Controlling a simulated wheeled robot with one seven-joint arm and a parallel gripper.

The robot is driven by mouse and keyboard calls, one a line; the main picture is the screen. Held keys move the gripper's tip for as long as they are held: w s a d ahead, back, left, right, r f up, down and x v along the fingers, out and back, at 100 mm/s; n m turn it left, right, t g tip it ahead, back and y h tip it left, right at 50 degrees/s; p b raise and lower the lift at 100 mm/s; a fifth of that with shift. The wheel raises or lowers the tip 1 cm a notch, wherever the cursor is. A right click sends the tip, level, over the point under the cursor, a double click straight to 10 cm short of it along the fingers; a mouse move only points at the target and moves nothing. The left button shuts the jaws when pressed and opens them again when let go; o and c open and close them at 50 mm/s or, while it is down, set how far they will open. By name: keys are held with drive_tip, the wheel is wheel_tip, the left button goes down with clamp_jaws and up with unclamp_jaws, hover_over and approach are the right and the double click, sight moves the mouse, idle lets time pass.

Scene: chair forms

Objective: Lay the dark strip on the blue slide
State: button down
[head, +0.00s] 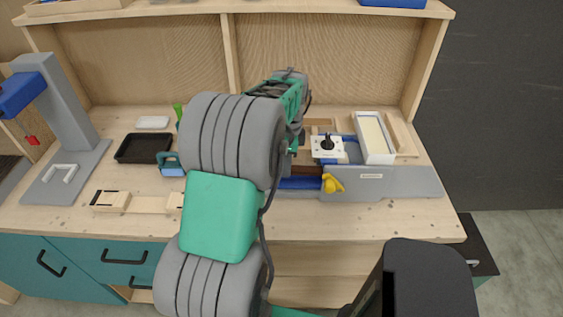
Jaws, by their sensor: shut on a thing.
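The blue slide (300,183) lies low on the left side of a grey fixture, partly hidden behind my arm. A dark brown strip (306,170) shows just above and behind the slide's visible part. My gripper (295,146) comes down at the strip's left, mostly covered by my own arm links. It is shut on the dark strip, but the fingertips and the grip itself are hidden. I cannot tell whether the strip touches the slide.
The grey fixture (405,182) has a yellow knob (333,184). Behind it are a white plate with a black knob (327,146) and a white tray (374,138). A black tray (143,148), wooden form (140,203) and grey stand (62,120) are left. The front bench edge is clear.

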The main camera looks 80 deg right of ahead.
drive_tip(key=c, duration=0.9)
unclamp_jaws()
drive_tip(key=shift+o, duration=0.2)
wheel_tip(320, 180, up, 8)
drive_tip(key=shift+s+b, duration=0.2)
drive_tip(key=shift+b, duration=0.2)
drive_tip(key=shift+f, duration=0.1)
